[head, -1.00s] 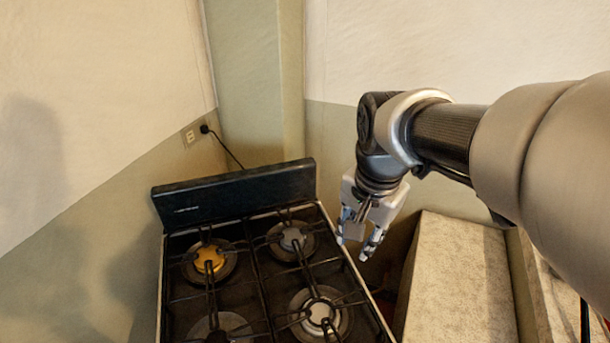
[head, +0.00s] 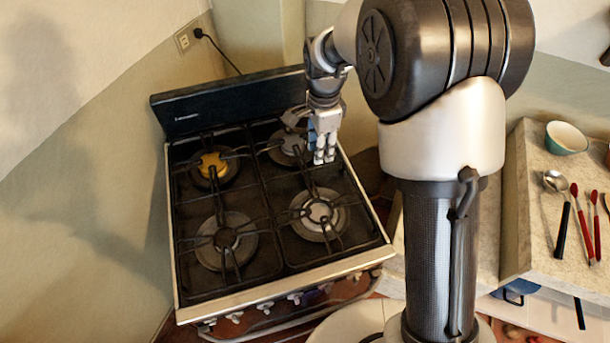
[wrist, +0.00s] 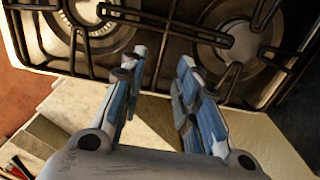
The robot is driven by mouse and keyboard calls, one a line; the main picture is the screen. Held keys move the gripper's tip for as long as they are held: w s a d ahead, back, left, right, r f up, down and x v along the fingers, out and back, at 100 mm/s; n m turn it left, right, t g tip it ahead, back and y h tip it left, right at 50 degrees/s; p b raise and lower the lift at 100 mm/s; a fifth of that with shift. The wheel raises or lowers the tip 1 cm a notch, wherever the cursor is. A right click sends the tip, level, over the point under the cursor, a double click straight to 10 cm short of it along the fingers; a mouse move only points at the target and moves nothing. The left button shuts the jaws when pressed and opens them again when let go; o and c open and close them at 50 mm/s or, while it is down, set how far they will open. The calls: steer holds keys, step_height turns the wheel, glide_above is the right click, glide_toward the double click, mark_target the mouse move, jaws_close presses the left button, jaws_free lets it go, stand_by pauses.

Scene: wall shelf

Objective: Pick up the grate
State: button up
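The black grate (head: 312,187) lies in place over the burners on the right half of the stove top (head: 285,284). Its dark bars (wrist: 165,23) cross the top of the wrist view. My gripper (head: 325,157) hangs fingers-down near the rear right burner, by the stove's right edge. In the wrist view my gripper (wrist: 160,66) has its two blue-and-white fingers apart, with nothing held between them. The fingertips lie near the stove's edge in that view, short of the long bar. Whether they touch the grate cannot be told. My arm hides part of the stove's right surroundings.
The stove's dark backguard (head: 235,100) rises behind the burners against the wall. A stone counter (head: 530,225) on the right holds a teal bowl (head: 566,139), a spoon (head: 556,182) and red-handled utensils (head: 590,225). The space above the left burners is clear.

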mark_target(319, 166)
step_height(319, 166, down, 8)
steer(key=b, duration=0.3)
steer(key=shift+w+f, duration=0.1)
steer(key=shift+f, duration=0.15)
steer(key=shift+r, duration=0.1)
steer(key=shift+c, duration=0.4)
jaws_close()
stand_by(0.3)
